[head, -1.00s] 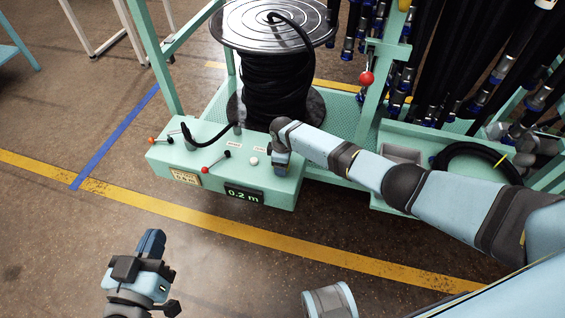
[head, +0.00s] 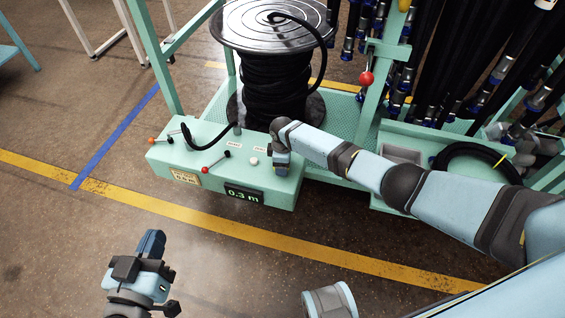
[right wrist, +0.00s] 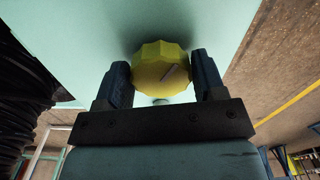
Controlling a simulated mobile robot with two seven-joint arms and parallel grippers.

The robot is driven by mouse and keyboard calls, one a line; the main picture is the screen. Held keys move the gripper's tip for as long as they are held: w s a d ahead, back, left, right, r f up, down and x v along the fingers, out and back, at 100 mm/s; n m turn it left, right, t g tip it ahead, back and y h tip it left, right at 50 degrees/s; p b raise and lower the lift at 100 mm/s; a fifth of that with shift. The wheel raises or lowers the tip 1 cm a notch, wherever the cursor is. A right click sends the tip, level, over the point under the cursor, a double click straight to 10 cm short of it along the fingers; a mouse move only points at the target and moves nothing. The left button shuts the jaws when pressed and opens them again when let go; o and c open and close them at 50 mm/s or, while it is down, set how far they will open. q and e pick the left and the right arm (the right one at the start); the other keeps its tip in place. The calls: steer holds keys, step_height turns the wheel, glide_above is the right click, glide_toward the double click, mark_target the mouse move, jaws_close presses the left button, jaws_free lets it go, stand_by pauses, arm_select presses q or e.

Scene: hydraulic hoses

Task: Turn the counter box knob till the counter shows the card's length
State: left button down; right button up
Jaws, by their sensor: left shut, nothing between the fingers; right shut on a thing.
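The counter box (head: 225,172) is a pale green box at the front of the hose stand. Its counter display (head: 243,194) reads 0.3 m in green. The card (head: 186,177) is on the box's front left; its number is small and looks like 0.9 m, though I cannot be sure. My left gripper (head: 150,250) is shut and empty above the floor, away from the box.
A large reel of black hose (head: 272,80) stands behind the box, its free end on the box top. A red-tipped lever (head: 206,169) and a white button (head: 254,161) are on the box. Hanging hoses (head: 450,60) fill the right. The floor in front is clear.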

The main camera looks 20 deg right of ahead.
steer(key=shift+w+a+n, duration=0.1)
steer(key=shift+n, duration=1.7)
stand_by(1.9)
steer(key=shift+n, duration=1.8)
stand_by(2.5)
